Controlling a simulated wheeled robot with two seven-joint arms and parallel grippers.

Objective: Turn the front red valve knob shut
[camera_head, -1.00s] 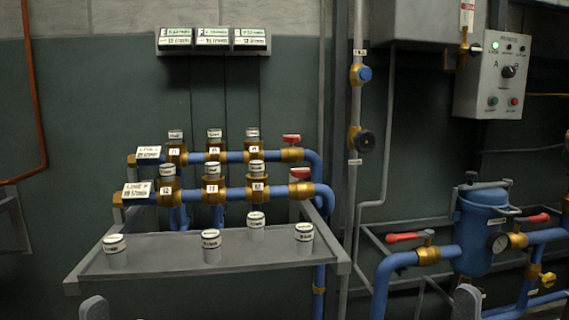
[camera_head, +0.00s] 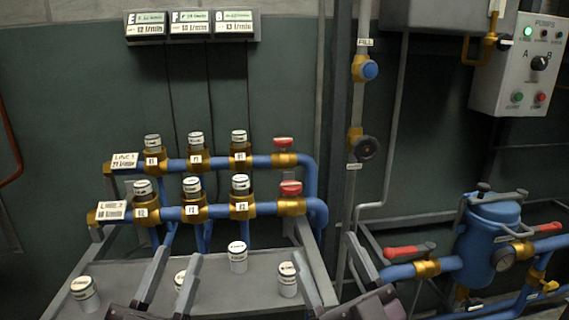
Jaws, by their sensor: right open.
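The front red valve knob (camera_head: 291,188) sits on a brass valve at the right end of the front blue pipe. A second red knob (camera_head: 283,142) sits behind it on the back pipe. My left gripper (camera_head: 177,255) is over the front of the grey shelf, below and left of the front knob, with its fingers apart and nothing seen between them. My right gripper (camera_head: 324,246) is open and empty, low and right of the front knob, apart from it. The wrists are partly cut off by the bottom edge.
The grey shelf (camera_head: 130,277) holds several white-capped cylinders, one partly behind my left gripper. More capped cylinders stand in brass fittings along both pipes. A vertical pipe with a black handwheel (camera_head: 366,147) stands right of the knobs. A blue tank (camera_head: 487,243) is further right.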

